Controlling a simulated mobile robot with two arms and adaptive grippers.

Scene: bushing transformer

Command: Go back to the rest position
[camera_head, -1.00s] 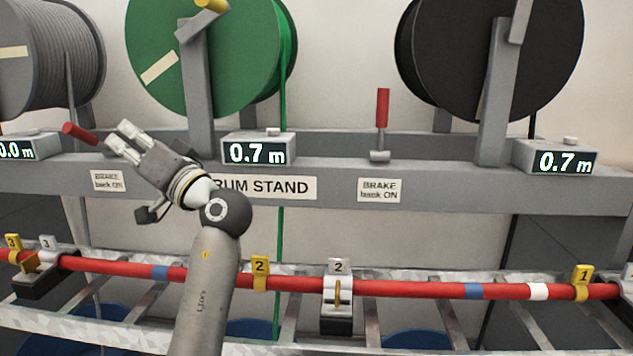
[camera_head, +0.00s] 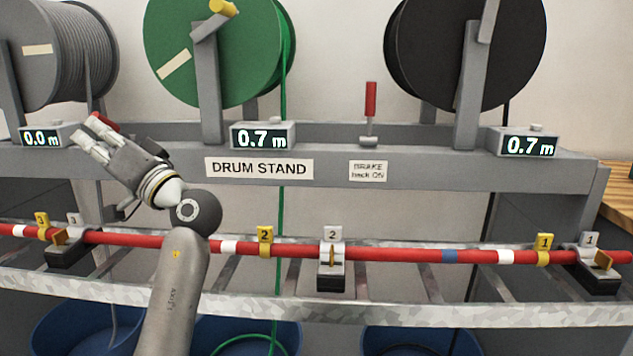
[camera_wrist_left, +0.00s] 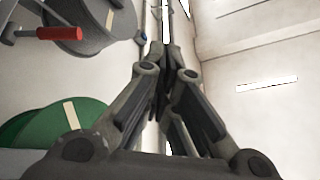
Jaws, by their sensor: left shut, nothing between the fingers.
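My left gripper (camera_head: 90,138) is raised in front of the left part of the drum stand (camera_head: 400,165). Its fingers point up and left and hide most of a red brake handle (camera_head: 102,121). In the left wrist view the gripper (camera_wrist_left: 162,60) is shut with nothing between the fingertips. That view also shows a red handle (camera_wrist_left: 60,33) at the upper left, apart from the fingers. My right gripper is not in view.
Grey (camera_head: 70,50), green (camera_head: 200,60) and black (camera_head: 480,50) drums sit on the stand. A red cable (camera_head: 400,254) with numbered tags runs along a tray below. A second red brake handle (camera_head: 370,98) stands upright. Blue tubs (camera_head: 410,340) are beneath; a wooden top (camera_head: 615,190) is at right.

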